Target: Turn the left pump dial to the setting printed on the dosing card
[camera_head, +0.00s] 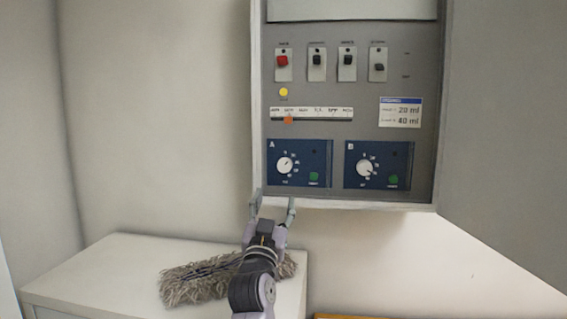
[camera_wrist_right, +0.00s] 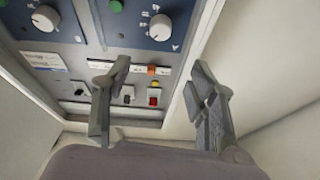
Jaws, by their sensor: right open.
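The left pump dial (camera_head: 286,164) is a white round knob on the blue panel marked A, low in the wall cabinet. It also shows in the right wrist view (camera_wrist_right: 160,27), where the picture is upside down. Its exact setting is too small to read. The dosing card (camera_head: 400,112) is white with a blue header; its lines end in 20 ml and 40 ml, and the smaller words are unclear. My right gripper (camera_head: 273,203) is open and empty, just below panel A at the cabinet's lower edge, apart from the dial. My left gripper is out of view.
Panel B has a similar dial (camera_head: 364,168). Green buttons (camera_head: 314,177) sit beside both dials. Several switches, one red (camera_head: 282,61), and a strip with an orange marker (camera_head: 288,120) are above. The open cabinet door (camera_head: 505,120) fills the right. A grey mop head (camera_head: 200,281) lies on the white cabinet below.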

